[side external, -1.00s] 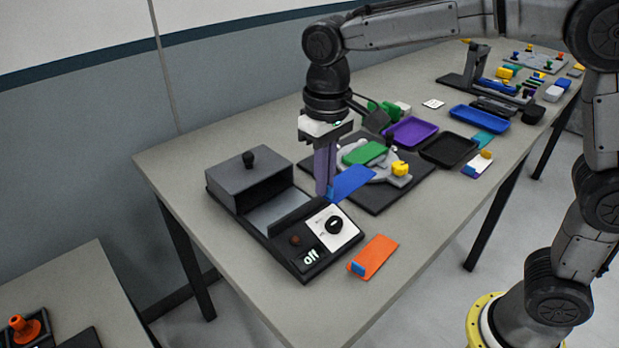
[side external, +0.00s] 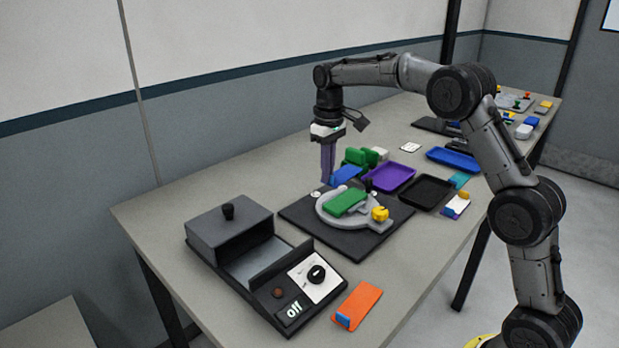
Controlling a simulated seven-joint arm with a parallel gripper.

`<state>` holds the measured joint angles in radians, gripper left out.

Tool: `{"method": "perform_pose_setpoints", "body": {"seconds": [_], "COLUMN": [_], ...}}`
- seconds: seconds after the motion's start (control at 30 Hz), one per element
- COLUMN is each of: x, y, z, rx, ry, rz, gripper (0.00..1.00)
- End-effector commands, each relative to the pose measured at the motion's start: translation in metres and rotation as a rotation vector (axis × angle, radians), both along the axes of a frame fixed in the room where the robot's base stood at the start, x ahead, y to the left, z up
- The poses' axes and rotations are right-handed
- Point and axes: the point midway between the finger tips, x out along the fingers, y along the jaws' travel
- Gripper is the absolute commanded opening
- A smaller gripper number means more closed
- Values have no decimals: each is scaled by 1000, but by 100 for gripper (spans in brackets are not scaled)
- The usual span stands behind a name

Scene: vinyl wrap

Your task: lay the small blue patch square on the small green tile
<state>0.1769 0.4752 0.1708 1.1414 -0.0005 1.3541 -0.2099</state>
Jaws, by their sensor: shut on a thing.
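My gripper (side external: 327,182) has long purple-grey fingers pointing down and is shut on the left end of the blue patch (side external: 346,175). The patch is held tilted, just behind the green tile (side external: 346,202) in the picture. The tile lies on a round light-grey holder (side external: 372,220) with a yellow knob at its right side. Patch and tile look apart, though the exact height of the patch over the holder's back edge is hard to tell. The tile's top is bare.
The holder stands on a dark mat (side external: 306,217). A heater-like box (side external: 229,229) with a dial and "off" display is in front left, with an orange piece (side external: 357,306) beside it. Green blocks (side external: 359,157), a purple tray (side external: 388,178) and a black tray (side external: 426,193) stand close behind and right.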

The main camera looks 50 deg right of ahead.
Motion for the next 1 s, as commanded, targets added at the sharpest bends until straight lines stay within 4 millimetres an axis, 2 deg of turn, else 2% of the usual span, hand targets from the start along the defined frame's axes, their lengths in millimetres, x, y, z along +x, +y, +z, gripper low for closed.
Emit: {"method": "perform_pose_setpoints", "body": {"seconds": [0.1, 0.2, 0.7, 1.0], "x": [-3, -3, -4, -3], "y": [-13, -16, -15, -15], "z": [-6, -9, -54, -69], "rx": [0, 0, 0, 0], "ry": [1, 2, 2, 0], "rz": [-27, -34, -33, -33], "gripper": [0, 0, 0, 0]}}
